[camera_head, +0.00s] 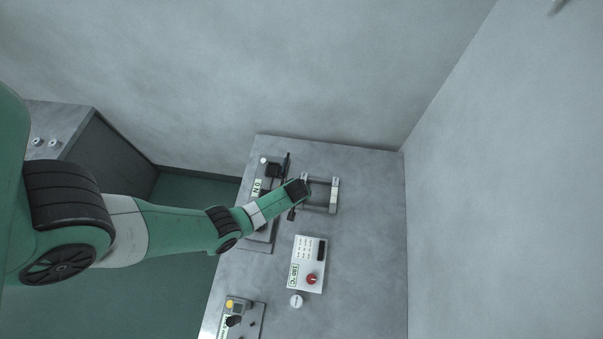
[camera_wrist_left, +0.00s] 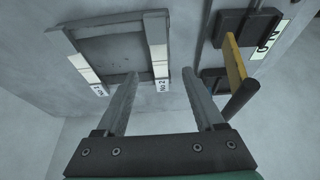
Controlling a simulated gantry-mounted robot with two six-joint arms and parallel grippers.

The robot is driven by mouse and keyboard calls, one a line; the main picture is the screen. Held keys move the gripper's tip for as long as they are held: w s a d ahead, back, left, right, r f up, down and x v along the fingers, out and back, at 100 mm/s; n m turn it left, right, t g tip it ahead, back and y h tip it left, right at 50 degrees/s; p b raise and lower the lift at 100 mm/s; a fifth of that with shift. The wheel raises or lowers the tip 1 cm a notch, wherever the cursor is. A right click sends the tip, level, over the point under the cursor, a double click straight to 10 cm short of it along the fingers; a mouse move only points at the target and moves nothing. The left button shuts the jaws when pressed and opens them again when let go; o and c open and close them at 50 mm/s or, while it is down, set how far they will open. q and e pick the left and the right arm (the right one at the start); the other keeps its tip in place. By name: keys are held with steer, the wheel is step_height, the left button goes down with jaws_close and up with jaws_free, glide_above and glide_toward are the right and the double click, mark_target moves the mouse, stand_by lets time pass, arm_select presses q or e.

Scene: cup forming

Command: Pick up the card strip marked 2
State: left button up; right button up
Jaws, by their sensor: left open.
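The card strip marked 2 (camera_wrist_left: 157,50) is a narrow white strip on the right side rail of a grey metal rack (camera_wrist_left: 112,48) in the left wrist view. Its "NO 2" end label faces the camera. A second strip, labelled NO 1 (camera_wrist_left: 83,68), lies on the rack's left rail. My left gripper (camera_wrist_left: 161,78) is open and empty, its two fingers either side of the line to the strip 2 label. Whether they touch the strip cannot be told. In the head view my left gripper (camera_head: 299,189) is at the left edge of the rack (camera_head: 319,209). My right gripper is out of view.
A dark device with a "NO" label (camera_head: 257,188) stands left of the rack; its yellow bar (camera_wrist_left: 235,65) is close to my right-hand finger. A white control box (camera_head: 307,254) with a red knob and a device with a yellow button (camera_head: 230,304) are nearer. The table's right side (camera_head: 375,240) is clear.

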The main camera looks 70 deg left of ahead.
arm_select(q)
steer(key=b+x, duration=0.3)
steer(key=x, duration=0.2)
steer(key=shift+w+a+b, duration=0.15)
steer(key=shift+a+b, duration=0.1)
steer(key=shift+b, duration=0.1)
jaws_close()
